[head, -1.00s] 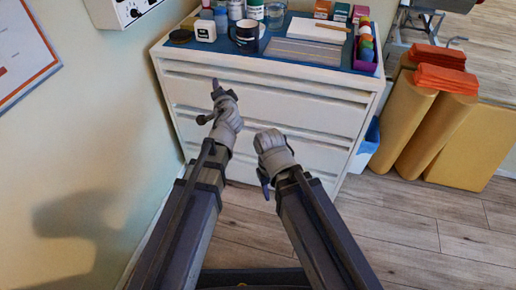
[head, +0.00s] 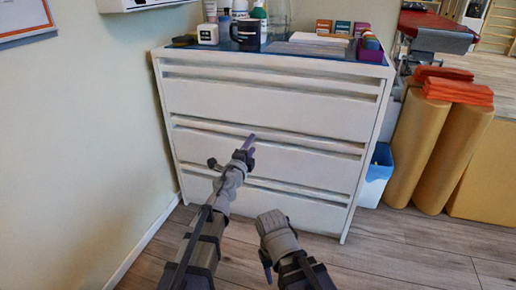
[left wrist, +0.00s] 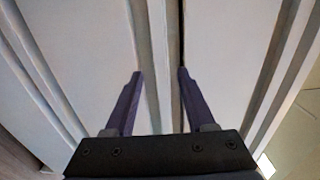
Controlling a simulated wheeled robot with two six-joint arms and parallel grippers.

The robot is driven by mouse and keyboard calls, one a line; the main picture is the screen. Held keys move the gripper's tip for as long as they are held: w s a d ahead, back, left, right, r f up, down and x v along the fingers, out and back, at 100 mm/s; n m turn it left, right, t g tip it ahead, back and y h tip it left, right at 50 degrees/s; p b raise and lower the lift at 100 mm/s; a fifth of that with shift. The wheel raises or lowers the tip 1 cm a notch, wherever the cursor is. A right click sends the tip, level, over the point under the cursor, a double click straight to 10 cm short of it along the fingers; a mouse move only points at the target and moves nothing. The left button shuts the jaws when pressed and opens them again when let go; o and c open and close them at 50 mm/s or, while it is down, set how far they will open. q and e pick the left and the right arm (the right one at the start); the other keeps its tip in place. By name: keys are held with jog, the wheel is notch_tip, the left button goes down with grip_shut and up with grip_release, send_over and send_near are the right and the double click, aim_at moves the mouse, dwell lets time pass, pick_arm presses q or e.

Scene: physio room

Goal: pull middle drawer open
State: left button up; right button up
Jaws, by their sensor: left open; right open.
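The white drawer cabinet (head: 175,100) stands against the wall, its drawers looking shut. The middle drawer (head: 310,162) has a long horizontal lip along its top edge. My left gripper (head: 249,142) is open and empty in front of that lip. In the left wrist view the cabinet front appears turned sideways, and the two fingers of my left gripper (left wrist: 160,74) stand apart on either side of a lip strip with a dark gap. I cannot tell whether they touch it. My right gripper (head: 267,268) is open, low in front of the cabinet, pointing down and away from the drawers.
Bottles, a dark mug (head: 246,35) and small boxes stand on the cabinet top. A blue and white bin (head: 375,178), tan rolls (head: 418,140) and folded orange cloths (head: 458,92) stand to the right. A wall lies close on the left. The wooden floor in front looks clear.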

aim_at(258, 135)
pick_arm(q)
jog(key=shift+x, duration=3.95)
jog(key=shift+c, duration=0.3)
jog(key=shift+s, duration=0.1)
grip_shut()
